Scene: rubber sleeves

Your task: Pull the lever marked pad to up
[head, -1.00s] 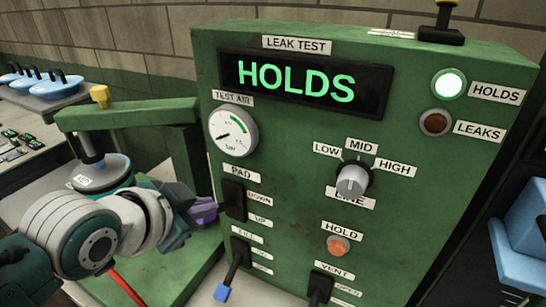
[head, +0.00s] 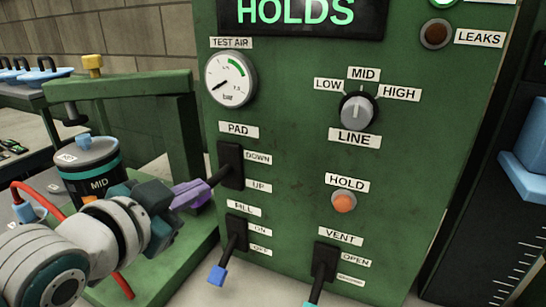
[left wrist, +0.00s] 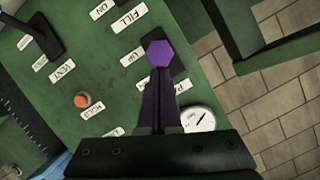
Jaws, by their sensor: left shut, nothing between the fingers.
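The PAD lever's black switch plate (head: 236,165) is on the green panel, with DOWN marked at its top and UP at its bottom. Its dark shaft sticks out toward the lower left. My left gripper (head: 188,196) is shut and empty, at the lever's outer end; purple shows there, partly mixed with the fingers. In the left wrist view the lever's purple hexagonal knob (left wrist: 160,53) sits just past the tips of my shut fingers (left wrist: 158,85). Whether they touch it is unclear. My right gripper is out of view.
Below are the FILL lever with a blue tip (head: 217,275) and the VENT lever (head: 322,272). The HOLD button (head: 344,202) and LINE knob (head: 358,111) are to the right. A canister marked MID (head: 92,178) stands in the green frame behind my left arm.

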